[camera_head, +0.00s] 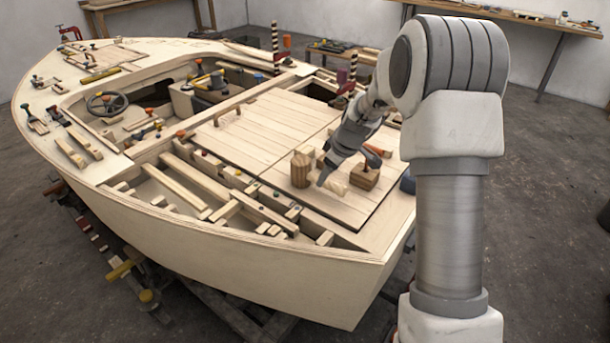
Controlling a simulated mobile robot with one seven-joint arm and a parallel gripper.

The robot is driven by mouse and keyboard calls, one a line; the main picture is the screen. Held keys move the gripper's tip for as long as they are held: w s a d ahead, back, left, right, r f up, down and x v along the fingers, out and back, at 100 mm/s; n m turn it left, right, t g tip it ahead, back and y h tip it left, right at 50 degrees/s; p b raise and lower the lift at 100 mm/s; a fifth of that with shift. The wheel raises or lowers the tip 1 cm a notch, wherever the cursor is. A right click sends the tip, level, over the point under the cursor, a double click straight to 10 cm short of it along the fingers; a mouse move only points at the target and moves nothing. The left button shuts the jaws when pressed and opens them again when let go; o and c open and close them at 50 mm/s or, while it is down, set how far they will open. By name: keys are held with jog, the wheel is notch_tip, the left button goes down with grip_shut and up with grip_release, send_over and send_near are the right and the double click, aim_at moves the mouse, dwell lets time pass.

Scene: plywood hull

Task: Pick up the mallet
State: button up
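Several wooden pieces stand close together on the pale plank deck of the boat. One is a brown block (364,177) with an orange-red piece (373,155) rising above it; this may be the mallet, but it is too small to be sure. My gripper (324,181) reaches down to the deck left of the brown block. A pale wood piece (337,186) lies right beside its tip. A brown upright cylinder (300,170) stands just left of it. The fingers are too small and dark to show whether they are open or hold anything.
The plywood hull (200,235) stands on supports. Slats and an open framed bay (205,185) lie left of the gripper. A striped post (275,45) rises behind. The deck planks (255,130) further back are mostly clear. A workbench (520,18) stands against the wall.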

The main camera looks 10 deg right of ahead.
jog(key=shift+w+a+x, duration=0.1)
jog(key=shift+w+x, duration=0.05)
jog(key=shift+x, duration=1.5)
jog(key=shift+w+a+x, duration=0.15)
jog(key=shift+w+x, duration=0.05)
jog(key=shift+x, duration=1.4)
jog(key=shift+r, duration=0.2)
grip_shut()
